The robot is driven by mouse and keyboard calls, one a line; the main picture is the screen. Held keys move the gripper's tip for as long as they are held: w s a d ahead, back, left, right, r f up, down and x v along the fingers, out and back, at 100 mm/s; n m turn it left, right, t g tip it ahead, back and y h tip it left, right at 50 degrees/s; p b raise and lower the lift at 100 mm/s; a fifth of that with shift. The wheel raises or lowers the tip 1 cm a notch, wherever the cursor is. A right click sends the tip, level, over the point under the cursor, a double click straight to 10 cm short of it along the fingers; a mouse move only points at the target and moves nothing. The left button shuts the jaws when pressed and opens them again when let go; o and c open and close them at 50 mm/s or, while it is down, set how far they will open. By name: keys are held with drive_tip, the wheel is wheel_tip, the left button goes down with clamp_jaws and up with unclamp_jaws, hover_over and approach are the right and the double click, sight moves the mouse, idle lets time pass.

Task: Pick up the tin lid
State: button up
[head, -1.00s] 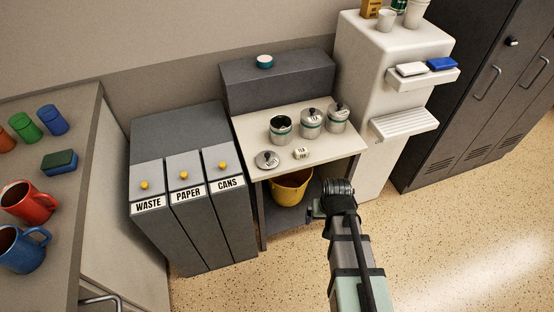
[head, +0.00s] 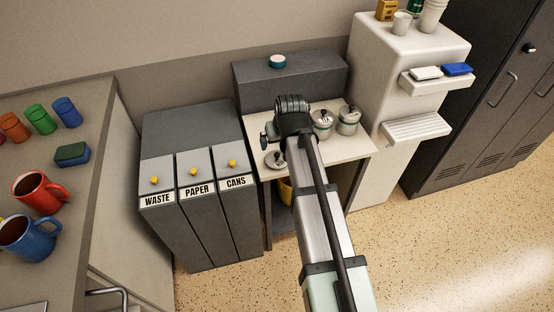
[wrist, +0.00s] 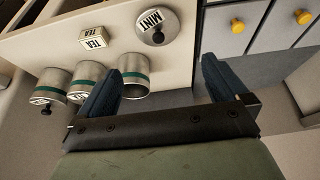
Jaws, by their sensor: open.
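The tin lid (wrist: 155,22), round and metallic with a dark knob and a MINT label, lies flat on the pale top of the low cabinet. It shows in the head view (head: 275,161) just below my gripper (head: 268,136). In the wrist view my gripper (wrist: 162,70) is open and empty, its dark blue fingers apart, with the lid beyond the fingertips. An open tin (wrist: 132,72) with a green band is beside the left finger; whether they touch I cannot tell. My arm hides this tin in the head view.
Two lidded tins (head: 322,124) (head: 348,120) stand right of my arm. A small TEA block (wrist: 93,37) lies near the lid. The grey bins (head: 197,180) stand left of the cabinet (head: 351,148), with a raised dark box (head: 292,83) behind.

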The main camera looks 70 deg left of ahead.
sight(277, 154)
drive_tip(key=x, duration=1.3)
drive_tip(key=shift+w+d+f, duration=0.1)
drive_tip(key=shift+d+f, duration=0.05)
drive_tip(key=c, duration=0.8)
